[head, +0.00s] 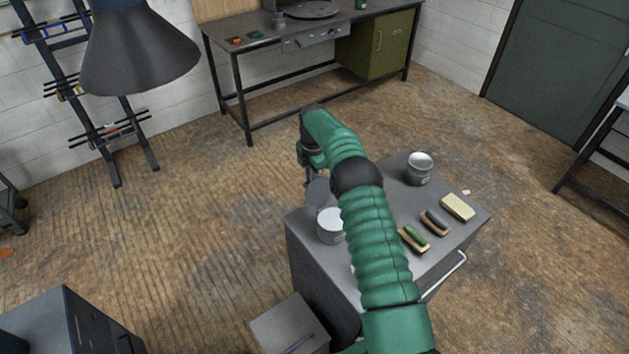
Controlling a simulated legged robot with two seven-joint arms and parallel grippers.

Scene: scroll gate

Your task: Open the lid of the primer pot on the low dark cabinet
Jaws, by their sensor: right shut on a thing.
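A pale metal pot (330,228), which I take as the primer pot, stands near the left edge of the low dark cabinet (325,268); my right arm covers its right side. Its grey lid (317,192) is raised and tilted up at the pot's far side; I cannot tell whether it still touches the rim. My right gripper (307,181) is at the lid's upper edge, shut on it, with its fingers partly hidden by my green arm. My left gripper is not in view.
A second pot (419,170) stands at the cabinet's back right. A green-topped brush (414,238), a dark-topped brush (435,222) and a yellowish block (458,206) lie at its right. A lamp-like dark shade (138,50) hangs at upper left. A workbench (270,40) stands behind.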

